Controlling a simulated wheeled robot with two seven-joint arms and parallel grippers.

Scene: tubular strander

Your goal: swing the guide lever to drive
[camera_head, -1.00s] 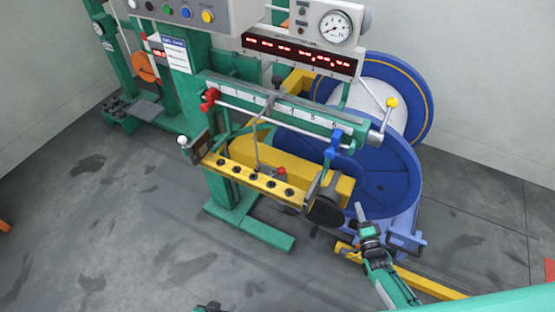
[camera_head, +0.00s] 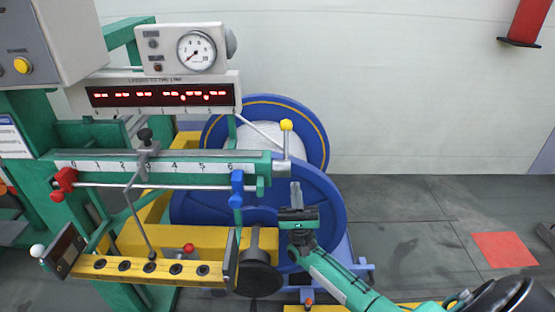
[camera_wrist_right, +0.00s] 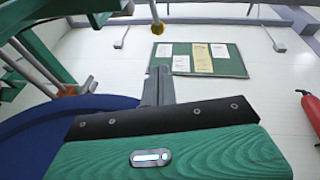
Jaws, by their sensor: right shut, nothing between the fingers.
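A lever with a yellow ball knob (camera_head: 286,125) stands nearly upright at the right end of the green scaled rail (camera_head: 110,168); I take it for the guide lever. Its yellow knob also shows at the top of the right wrist view (camera_wrist_right: 155,32). My right gripper (camera_head: 296,188) is shut and empty, fingers pointing up, below the lever and apart from it. In the head view it appears against the blue reel. Its closed fingers (camera_wrist_right: 158,80) also show in the wrist view. My left gripper is not in view.
A blue reel (camera_head: 325,215) stands behind my right gripper. Red (camera_head: 65,180) and blue (camera_head: 237,185) clamps sit on the rod under the rail. A red-lit display (camera_head: 160,96) and dial gauge (camera_head: 197,49) are above. Floor at the right is mostly clear.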

